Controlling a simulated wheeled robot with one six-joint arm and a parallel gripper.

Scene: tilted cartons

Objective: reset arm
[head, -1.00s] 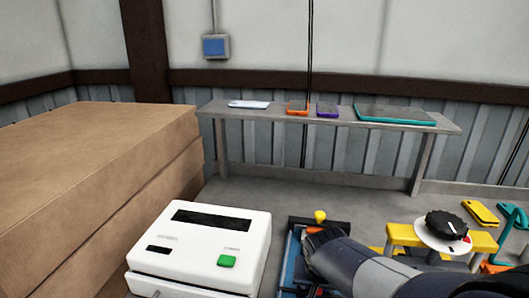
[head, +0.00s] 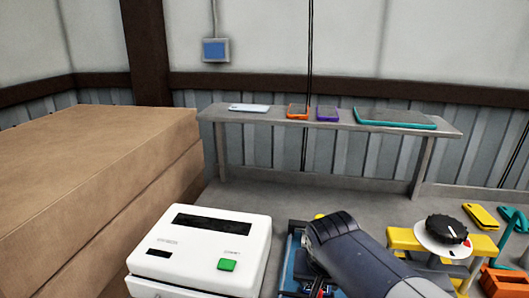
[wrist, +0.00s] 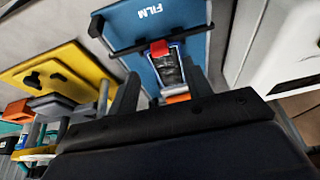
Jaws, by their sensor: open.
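My gripper shows in the wrist view (wrist: 160,92) with its two dark fingers apart and nothing seen between them in contact. Below the fingers is a blue board marked FILM (wrist: 150,20). On it lies a small dark-screened piece (wrist: 166,70) with a red part at its top and an orange part (wrist: 177,98) below. In the head view my grey arm reaches over the blue board (head: 290,255) and hides most of it. The fingertips are hidden there.
A white machine (head: 190,235) with a green button stands left of my arm. A yellow stand with a dial (head: 445,228) is on the right, near an orange block (head: 503,283). Brown cartons (head: 90,160) fill the left. A grey bench (head: 335,120) holds several flat devices.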

